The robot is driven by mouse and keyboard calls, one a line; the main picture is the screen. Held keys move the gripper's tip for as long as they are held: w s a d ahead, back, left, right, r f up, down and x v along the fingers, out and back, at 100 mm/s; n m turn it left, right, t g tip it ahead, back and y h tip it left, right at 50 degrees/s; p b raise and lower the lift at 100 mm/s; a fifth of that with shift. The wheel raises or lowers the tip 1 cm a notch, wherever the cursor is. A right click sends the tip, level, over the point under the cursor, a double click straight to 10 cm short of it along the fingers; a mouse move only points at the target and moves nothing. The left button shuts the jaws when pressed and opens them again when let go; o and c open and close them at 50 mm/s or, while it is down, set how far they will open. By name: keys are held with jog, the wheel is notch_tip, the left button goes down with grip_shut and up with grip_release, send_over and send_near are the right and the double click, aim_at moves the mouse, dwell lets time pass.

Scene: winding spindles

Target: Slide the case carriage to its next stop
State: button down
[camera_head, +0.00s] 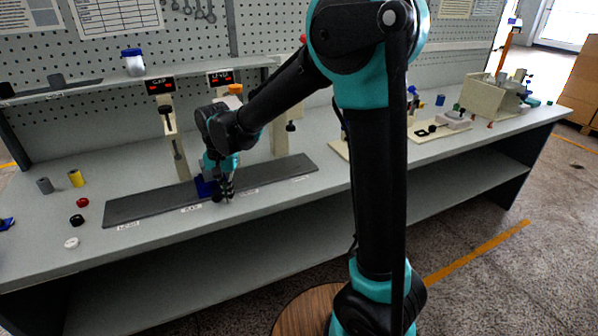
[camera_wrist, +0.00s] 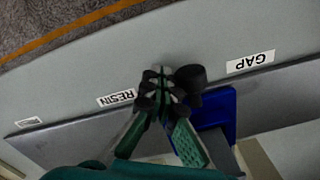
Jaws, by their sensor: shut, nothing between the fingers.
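The case carriage (camera_head: 206,187) is a blue block on the long dark track on the bench. My gripper (camera_head: 228,196) is down at the track, just right of the carriage in the head view. In the wrist view my gripper (camera_wrist: 162,75) has its fingertips together beside the knob, with nothing between them. I cannot tell whether they touch the knob.
The dark track (camera_head: 150,203) runs along the bench front, with labels along its near edge. Upright posts with red displays (camera_head: 160,85) stand behind it. Grey (camera_head: 45,185) and yellow (camera_head: 76,178) cylinders and small red, black and white pieces lie at left.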

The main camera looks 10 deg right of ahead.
aim_at(139, 227)
jog(key=shift+s+a, duration=1.35)
jog(key=shift+a, duration=2.8)
jog(key=shift+s+a, duration=1.3)
jog(key=shift+a, duration=2.8)
jog(key=shift+s+a, duration=1.35)
jog(key=shift+a, duration=2.8)
jog(key=shift+r, duration=0.1)
jog(key=shift+w+d+r, duration=0.1)
jog(key=shift+d+r, duration=0.1)
jog(key=shift+r, duration=0.95)
jog(key=shift+d+r, duration=0.15)
jog(key=shift+r, duration=0.95)
jog(key=shift+w+d+r, duration=0.1)
jog(key=shift+d+r, duration=0.1)
jog(key=shift+r, duration=0.95)
